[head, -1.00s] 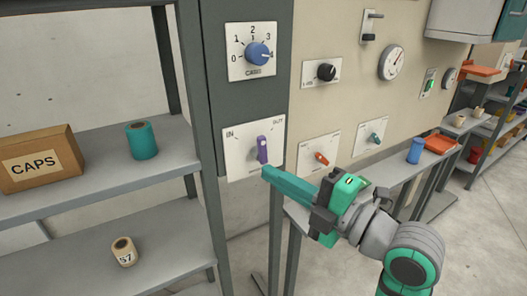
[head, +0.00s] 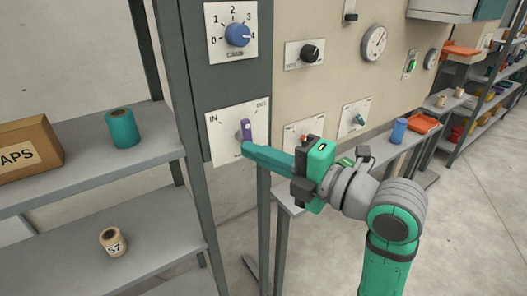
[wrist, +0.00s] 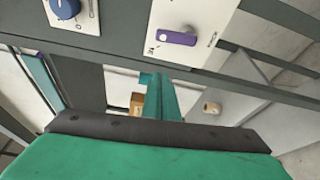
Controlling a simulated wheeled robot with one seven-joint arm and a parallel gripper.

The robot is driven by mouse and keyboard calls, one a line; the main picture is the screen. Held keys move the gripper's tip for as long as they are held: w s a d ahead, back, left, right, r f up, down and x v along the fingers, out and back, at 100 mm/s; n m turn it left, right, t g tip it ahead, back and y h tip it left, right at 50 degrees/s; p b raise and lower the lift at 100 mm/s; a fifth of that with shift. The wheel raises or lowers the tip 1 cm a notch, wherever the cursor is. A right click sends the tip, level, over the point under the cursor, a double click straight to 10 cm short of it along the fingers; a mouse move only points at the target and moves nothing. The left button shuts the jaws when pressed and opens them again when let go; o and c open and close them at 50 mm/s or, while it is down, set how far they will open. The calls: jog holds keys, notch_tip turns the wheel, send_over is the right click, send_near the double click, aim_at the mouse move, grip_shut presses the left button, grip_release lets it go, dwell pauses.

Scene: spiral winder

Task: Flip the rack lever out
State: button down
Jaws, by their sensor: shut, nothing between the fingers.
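The rack lever (head: 246,130) is a purple handle on a white plate (head: 222,143) marked IN at left and OUT at right. It stands roughly upright between the two marks. In the wrist view the purple lever (wrist: 177,38) lies at the top, right of centre, on its plate. My gripper (head: 248,149) is shut and empty, its teal fingers pointing left at the plate. The fingertips are at the lever's lower end in the head view; I cannot tell whether they touch it. The shut fingers (wrist: 160,92) show below the lever in the wrist view.
A blue knob (head: 238,35) on a numbered plate is above the lever. A black knob (head: 310,52) and a teal lever (head: 360,119) are on the panel to the right. A shelf with a teal spool (head: 123,129) stands at left.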

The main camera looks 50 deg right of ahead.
aim_at(247, 135)
jog(key=shift+w+d+r, duration=0.1)
jog(key=shift+w+d, duration=0.4)
jog(key=shift+w, duration=0.5)
jog(key=shift+w+d+f, duration=0.1)
jog(key=shift+w+d, duration=0.45)
jog(key=shift+w, duration=0.45)
jog(key=shift+w+d+r, duration=0.1)
jog(key=shift+w+d, duration=0.4)
jog(key=shift+w, duration=0.5)
